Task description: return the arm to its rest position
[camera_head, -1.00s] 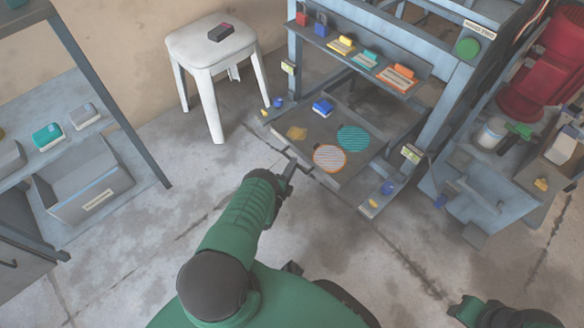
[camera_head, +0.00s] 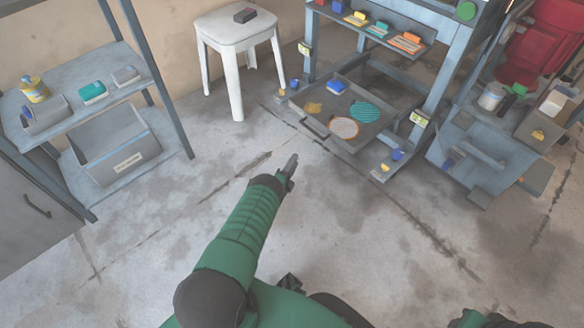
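My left arm comes up from the bottom centre with its gripper (camera_head: 289,167) over bare floor, in front of and left of the press's low tray (camera_head: 352,146). A gap shows between gripper and tray. The gripper's fingers are small and seen nearly edge-on, so their opening is unclear; nothing shows held in them. On the tray lie a teal striped disc (camera_head: 365,112), a pale disc with an orange rim (camera_head: 344,128), a yellow piece (camera_head: 313,107) and a blue block (camera_head: 336,87). Part of my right arm shows at the bottom right edge; its gripper is out of view.
A white stool (camera_head: 234,30) with a dark block (camera_head: 245,15) stands behind. A shelf rack (camera_head: 75,80) with a grey bin (camera_head: 115,150) is at left. The press frame (camera_head: 445,75) and a blue-grey cart (camera_head: 470,150) are at right. The floor between is clear.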

